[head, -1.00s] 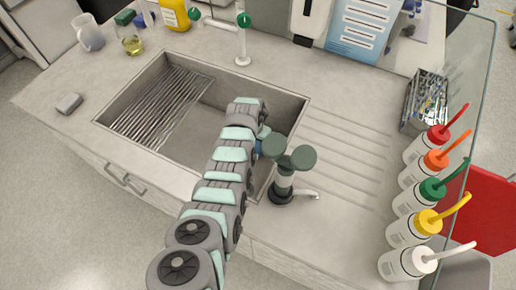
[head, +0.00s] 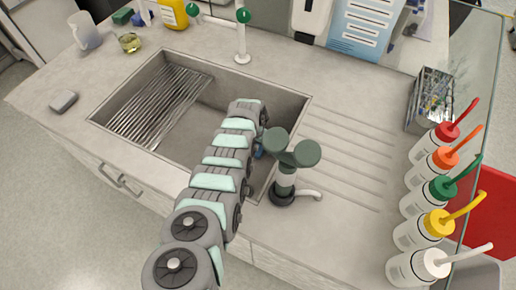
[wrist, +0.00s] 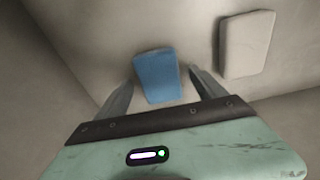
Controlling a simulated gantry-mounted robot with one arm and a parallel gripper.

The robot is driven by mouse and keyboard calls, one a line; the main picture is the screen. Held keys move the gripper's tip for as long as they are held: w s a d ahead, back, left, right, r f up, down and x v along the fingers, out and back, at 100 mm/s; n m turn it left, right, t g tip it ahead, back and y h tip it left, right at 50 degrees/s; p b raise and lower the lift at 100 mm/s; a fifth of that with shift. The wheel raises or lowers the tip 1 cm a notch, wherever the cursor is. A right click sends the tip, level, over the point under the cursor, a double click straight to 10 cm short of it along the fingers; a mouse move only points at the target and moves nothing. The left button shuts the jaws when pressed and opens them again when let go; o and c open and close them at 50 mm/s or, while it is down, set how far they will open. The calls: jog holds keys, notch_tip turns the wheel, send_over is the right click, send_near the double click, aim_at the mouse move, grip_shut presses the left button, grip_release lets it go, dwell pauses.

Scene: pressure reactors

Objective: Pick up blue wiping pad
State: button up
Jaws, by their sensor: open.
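The blue wiping pad (wrist: 157,76) lies on a pale surface in the wrist view. My gripper (wrist: 161,79) is open, with one finger on each side of the pad in the picture. I see no clear contact between the fingers and the pad, and the height gap is hard to judge. In the head view my arm reaches down into the sink and hides the gripper's fingers. A small blue patch shows beside the arm's end there, but I cannot tell whether it is the pad.
A white pad (wrist: 246,44) lies right of the blue one. The sink (head: 180,135) has walls close around my arm. A dark green tap fixture (head: 285,180) stands just right of the arm. Several wash bottles (head: 420,265) line the right side. A grey block (head: 63,101) sits on the left counter.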

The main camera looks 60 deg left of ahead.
jog(key=shift+f, duration=0.25)
jog(key=shift+c, duration=0.2)
jog(key=c, duration=1.4)
